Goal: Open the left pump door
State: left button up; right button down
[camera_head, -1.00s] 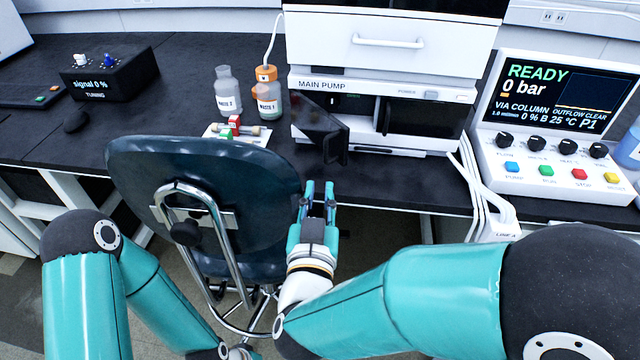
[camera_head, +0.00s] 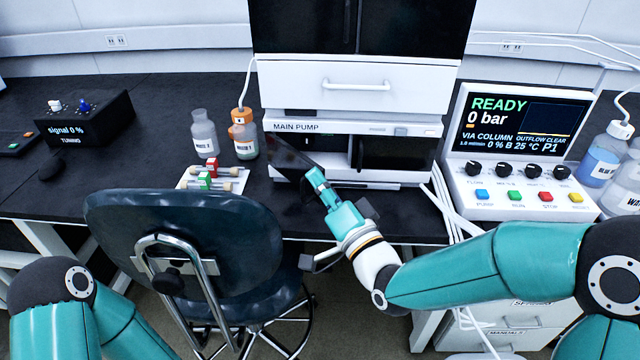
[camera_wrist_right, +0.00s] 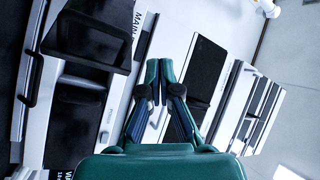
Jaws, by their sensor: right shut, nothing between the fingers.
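The left pump door (camera_head: 292,158) is a dark panel on the white main pump (camera_head: 285,127). In the head view it stands swung outward at an angle from the pump front. My right gripper (camera_head: 317,178) is at the door's free edge, in front of the pump, and overlaps part of it. Whether it touches the door I cannot tell. Its fingers are closed together with nothing between them, as the right wrist view (camera_wrist_right: 158,72) also shows. My left gripper is outside the frames; only part of the left arm shows at lower left.
A dark blue chair (camera_head: 185,232) stands before the bench, left of my right forearm. Waste bottles (camera_head: 204,133) and a small white tray (camera_head: 236,186) stand left of the pump. A control console (camera_head: 470,193) with screen stands right, with white tubes (camera_head: 440,200) beside the pump.

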jog(key=s+d+f+m+g+y+p, duration=0.2)
jog(key=s+d+f+g+y, duration=0.3)
jog(key=d, duration=0.3)
jog(key=w+a+g, duration=0.1)
jog(key=w+a, duration=0.6)
jog(key=w, duration=0.1)
jog(key=shift+a+r+b, duration=0.25)
jog(key=shift+r+b, duration=0.05)
jog(key=shift+b, duration=0.15)
jog(key=shift+a, duration=0.1)
